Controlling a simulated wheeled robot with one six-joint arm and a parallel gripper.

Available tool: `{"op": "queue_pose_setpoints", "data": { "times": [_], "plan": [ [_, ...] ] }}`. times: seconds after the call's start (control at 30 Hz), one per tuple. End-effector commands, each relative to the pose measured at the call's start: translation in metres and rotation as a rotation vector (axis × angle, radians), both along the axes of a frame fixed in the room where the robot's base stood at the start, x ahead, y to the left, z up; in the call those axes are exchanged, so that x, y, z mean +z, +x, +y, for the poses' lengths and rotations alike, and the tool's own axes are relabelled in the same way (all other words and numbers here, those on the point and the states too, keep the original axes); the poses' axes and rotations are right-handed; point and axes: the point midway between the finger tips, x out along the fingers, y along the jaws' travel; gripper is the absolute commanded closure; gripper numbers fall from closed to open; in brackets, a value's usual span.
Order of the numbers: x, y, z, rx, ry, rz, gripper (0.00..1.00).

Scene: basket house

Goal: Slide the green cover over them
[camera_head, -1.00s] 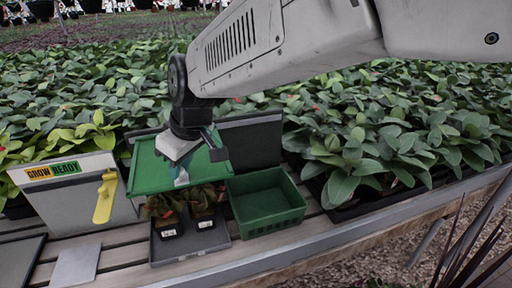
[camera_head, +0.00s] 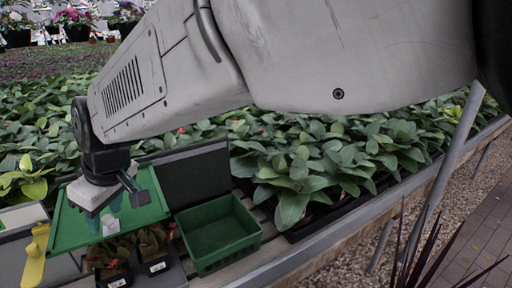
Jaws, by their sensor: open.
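The green cover (camera_head: 151,204) is a flat panel with a raised rim, at the lower left, behind two small potted plants. The left plant (camera_head: 108,253) and right plant (camera_head: 152,240) have reddish-brown leaves and dark pots with white labels. They stand in the open on a dark tray (camera_head: 178,268), cut off by the picture's lower edge. My gripper (camera_head: 107,228) points down in front of the cover, just above the plants. Its jaws are open, with nothing seen between them. Its wrist hides part of the cover, and I cannot tell whether it touches it.
An empty green basket (camera_head: 220,258) stands right of the plants. A dark upright panel (camera_head: 190,178) is behind it. A yellow-handled tool (camera_head: 34,255) hangs on a grey box at far left. Leafy plants (camera_head: 290,175) fill the bench behind. The bench's metal edge (camera_head: 310,258) runs at right.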

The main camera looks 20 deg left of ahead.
Motion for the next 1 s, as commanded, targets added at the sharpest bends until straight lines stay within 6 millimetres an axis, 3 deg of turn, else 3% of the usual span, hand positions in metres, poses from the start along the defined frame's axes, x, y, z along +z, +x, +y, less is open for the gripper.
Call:
{"op": "queue_pose_setpoints", "data": {
  "times": [0.17, 0.5, 0.63, 0.8, 1.0],
  "plan": [
    [0.025, -0.002, -0.006, 0.002, 0.006, -0.002, 0.57],
    [0.027, 0.001, -0.086, 0.001, 0.003, 0.0, 0.57],
    [0.026, 0.001, -0.109, 0.002, 0.002, -0.001, 0.57],
    [0.025, 0.001, -0.125, 0.002, 0.001, 0.0, 0.57],
    [0.026, 0.001, -0.128, 0.003, 0.002, 0.0, 0.57]
  ]
}}
